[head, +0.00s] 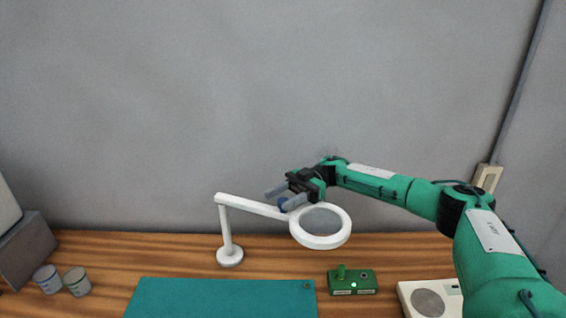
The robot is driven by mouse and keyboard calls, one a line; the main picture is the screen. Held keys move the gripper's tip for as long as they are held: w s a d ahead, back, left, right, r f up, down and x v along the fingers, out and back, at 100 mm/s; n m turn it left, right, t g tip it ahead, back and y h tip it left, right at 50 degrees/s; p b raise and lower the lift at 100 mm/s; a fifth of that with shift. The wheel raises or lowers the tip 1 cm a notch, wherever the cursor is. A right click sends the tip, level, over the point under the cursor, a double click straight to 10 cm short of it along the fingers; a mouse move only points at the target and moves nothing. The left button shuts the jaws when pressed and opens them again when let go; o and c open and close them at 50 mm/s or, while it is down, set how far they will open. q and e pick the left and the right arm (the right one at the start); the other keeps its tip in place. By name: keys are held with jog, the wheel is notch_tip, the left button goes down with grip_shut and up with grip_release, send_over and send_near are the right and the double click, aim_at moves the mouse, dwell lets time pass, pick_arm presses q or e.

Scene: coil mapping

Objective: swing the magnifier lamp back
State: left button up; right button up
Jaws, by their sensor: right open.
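A white magnifier lamp (226,229) stands on the wooden bench near the wall. Its round base is left of centre, and its arm reaches right to a ring-shaped head (321,241) with a grey lens. I cannot tell whether a finger touches the lamp. My left gripper is not in view.
A teal mat (220,298) lies in front of the lamp. A green box (352,283) with a knob and lit lamp is below the ring. A white device with a round plate (428,300) is at right. Two cups (76,281) and a grey box (28,250) stand at left.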

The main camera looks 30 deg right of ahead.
aim_at(283, 201)
notch_tip(283, 201, up, 18)
jog(key=b, duration=0.3)
jog(key=shift+r+b, duration=0.25)
jog(key=shift+b, duration=0.1)
